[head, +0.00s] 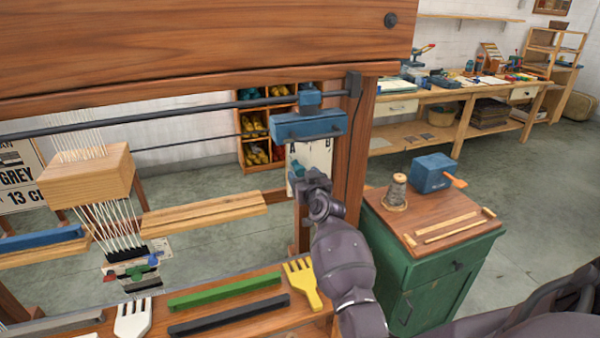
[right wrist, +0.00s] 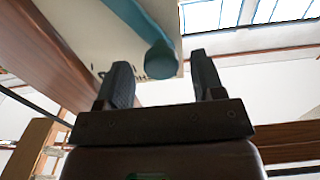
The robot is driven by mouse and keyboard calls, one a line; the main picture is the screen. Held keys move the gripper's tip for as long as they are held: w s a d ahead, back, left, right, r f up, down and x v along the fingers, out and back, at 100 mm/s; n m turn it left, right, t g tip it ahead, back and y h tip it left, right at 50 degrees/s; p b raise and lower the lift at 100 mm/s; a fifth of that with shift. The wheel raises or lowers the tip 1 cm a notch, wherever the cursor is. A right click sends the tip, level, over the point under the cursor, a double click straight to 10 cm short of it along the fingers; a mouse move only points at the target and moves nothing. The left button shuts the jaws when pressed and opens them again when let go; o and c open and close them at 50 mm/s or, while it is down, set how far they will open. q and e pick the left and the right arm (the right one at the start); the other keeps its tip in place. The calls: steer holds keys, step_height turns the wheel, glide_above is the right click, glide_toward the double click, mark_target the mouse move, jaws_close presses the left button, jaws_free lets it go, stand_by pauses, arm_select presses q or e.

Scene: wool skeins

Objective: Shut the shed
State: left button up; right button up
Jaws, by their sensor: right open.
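A teal lever with a rounded end (right wrist: 160,58) is mounted on a white card; its small teal part also shows in the head view (head: 297,168). The card (head: 318,152) carries letters and hangs below a blue block (head: 308,126) on the loom's right post. My right gripper (head: 312,180) is up at the card. In the right wrist view the gripper (right wrist: 160,72) is open, with the lever's end showing between the fingertips; I cannot tell if they touch. White warp threads (head: 112,222) run through a wooden block (head: 88,175). My left gripper is out of view.
The loom's front shelf holds a yellow fork-shaped beater (head: 302,283), a white one (head: 133,319), a green bar (head: 225,290) and a black bar (head: 229,315). A green cabinet (head: 440,275) stands at right with a spool (head: 396,192) and blue box (head: 433,173) on top.

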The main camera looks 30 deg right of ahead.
steer(key=shift+x, duration=1.35)
steer(key=shift+c, duration=0.4)
jaws_close()
